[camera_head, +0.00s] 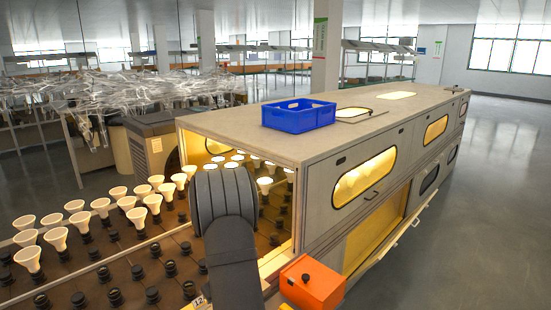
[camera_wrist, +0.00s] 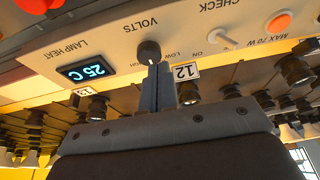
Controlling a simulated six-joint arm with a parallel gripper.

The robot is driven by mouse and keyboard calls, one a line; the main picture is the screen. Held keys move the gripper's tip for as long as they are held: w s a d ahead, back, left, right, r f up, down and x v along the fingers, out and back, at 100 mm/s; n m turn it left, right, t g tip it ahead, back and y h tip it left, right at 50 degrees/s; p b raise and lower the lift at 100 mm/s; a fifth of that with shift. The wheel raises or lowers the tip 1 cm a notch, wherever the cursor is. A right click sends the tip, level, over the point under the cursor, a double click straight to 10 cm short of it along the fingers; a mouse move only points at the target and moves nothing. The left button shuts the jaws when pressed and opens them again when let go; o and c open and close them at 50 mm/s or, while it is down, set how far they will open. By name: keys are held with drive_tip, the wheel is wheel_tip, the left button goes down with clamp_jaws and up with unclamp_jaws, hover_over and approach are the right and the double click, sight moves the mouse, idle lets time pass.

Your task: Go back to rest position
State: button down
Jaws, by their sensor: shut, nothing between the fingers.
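My gripper (camera_wrist: 160,72) shows in the wrist view with its two grey fingers together and nothing between them. Its tips are just below a black VOLTS knob (camera_wrist: 148,52) on a pale control panel (camera_wrist: 112,48); I cannot tell whether they touch it. The panel appears upside down, with a display (camera_wrist: 87,71) reading 25 C, a CHECK switch (camera_wrist: 222,38) and a MAX 70 W label. In the head view my dark arm stands in front of the burn-in machine (camera_head: 370,150) and hides the gripper. White bulbs (camera_head: 56,237) stand in rows on the brown socket bed (camera_head: 75,285).
Several black sockets (camera_head: 152,296) in front hold no bulb. A blue crate (camera_head: 298,117) sits on the machine top. An orange box (camera_head: 312,284) with a black knob stands right of my arm. A number 12 tag (camera_wrist: 185,72) is beside my fingers. The floor at right is clear.

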drive_tip(key=shift+s+d, duration=0.7)
drive_tip(key=shift+s, duration=0.05)
drive_tip(key=w+a+r, duration=0.2)
drive_tip(key=w+a, duration=0.6)
wheel_tip(320, 180, up, 5)
drive_tip(key=d+f+m, duration=0.1)
drive_tip(key=m, duration=0.4)
drive_tip(key=d+f+m+g+y, duration=0.1)
drive_tip(key=f+m, duration=0.1)
drive_tip(key=m, duration=0.4)
drive_tip(key=d+f+m, duration=0.1)
drive_tip(key=f+m, duration=0.1)
drive_tip(key=m, duration=0.4)
drive_tip(key=shift+s+d+f+g, duration=0.2)
drive_tip(key=shift+s+d+g, duration=0.1)
drive_tip(key=shift+g, duration=0.1)
wheel_tip(320, 180, up, 6)
drive_tip(key=shift+w+a+m, duration=0.2)
drive_tip(key=shift+m, duration=0.1)
drive_tip(key=shift+r, duration=0.1)
